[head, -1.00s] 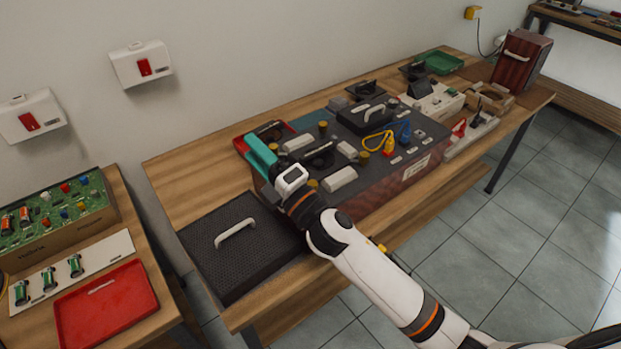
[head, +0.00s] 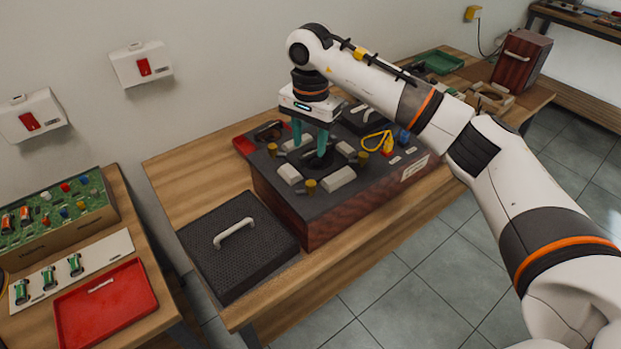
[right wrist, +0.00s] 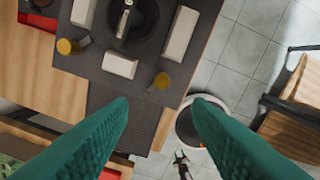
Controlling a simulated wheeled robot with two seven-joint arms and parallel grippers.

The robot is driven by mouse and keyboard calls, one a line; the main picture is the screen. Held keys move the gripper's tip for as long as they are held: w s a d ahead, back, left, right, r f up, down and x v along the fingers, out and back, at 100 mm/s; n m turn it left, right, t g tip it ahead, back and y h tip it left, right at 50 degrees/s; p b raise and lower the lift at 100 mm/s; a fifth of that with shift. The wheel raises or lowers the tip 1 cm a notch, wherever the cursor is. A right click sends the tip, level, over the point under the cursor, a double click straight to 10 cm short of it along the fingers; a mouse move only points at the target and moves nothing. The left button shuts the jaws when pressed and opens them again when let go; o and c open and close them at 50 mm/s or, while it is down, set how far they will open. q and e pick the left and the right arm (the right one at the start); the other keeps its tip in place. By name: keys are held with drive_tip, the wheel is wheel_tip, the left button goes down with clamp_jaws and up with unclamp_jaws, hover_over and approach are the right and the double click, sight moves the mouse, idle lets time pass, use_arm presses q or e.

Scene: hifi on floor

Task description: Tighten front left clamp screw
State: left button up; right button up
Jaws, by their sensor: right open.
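The hi-fi unit (head: 330,226) stands on the wooden table, its dark top carrying yellow clamp screws at the corners. The front left clamp screw (head: 311,186) stands upright at the near corner, beside a pale block. In the right wrist view this screw (right wrist: 162,81) shows ahead of the gap between the fingers, not touched by them. Another clamp screw (head: 272,149) is at the left corner and a third (head: 363,158) farther right. My right gripper (head: 310,150) points down over the unit with its teal fingers apart, open and empty. My left gripper is not in view.
A black mesh cover (head: 225,262) with a pale handle lies left of the unit. Pale blocks (head: 340,177) and a dark round platter (right wrist: 148,30) with an arm rise from the top. A red tray (head: 245,145) is behind.

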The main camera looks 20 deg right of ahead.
sight(311, 183)
wheel_tip(311, 183, down, 12)
drive_tip(key=p, duration=0.3)
drive_tip(key=shift+d+p, duration=0.15)
drive_tip(key=shift+p, duration=0.2)
drive_tip(key=shift+c, duration=0.4)
drive_tip(key=shift+r, duration=0.1)
drive_tip(key=c, duration=0.9)
